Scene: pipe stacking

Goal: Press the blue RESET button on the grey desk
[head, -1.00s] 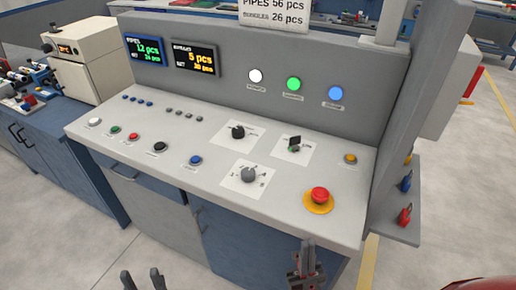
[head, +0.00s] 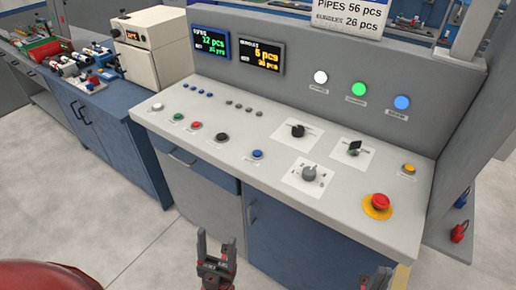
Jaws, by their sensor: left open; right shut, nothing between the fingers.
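The blue button (head: 257,154) is a small round cap on the sloped top of the grey desk (head: 330,207), near its front edge; its label is too small to read. My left gripper (head: 215,240) is in front of the desk at the bottom, fingers pointing up and spread, with nothing between them. It is below and left of the blue button, apart from it. My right gripper (head: 378,277) shows only as fingertips at the bottom edge, close together and empty; the rest is cut off. Neither gripper touches the button.
Black (head: 222,137), red (head: 196,125) and green (head: 178,117) buttons sit left of the blue one. A grey rotary knob (head: 309,172) and a red mushroom button (head: 380,201) are to its right. Two displays and three lamps are on the back panel.

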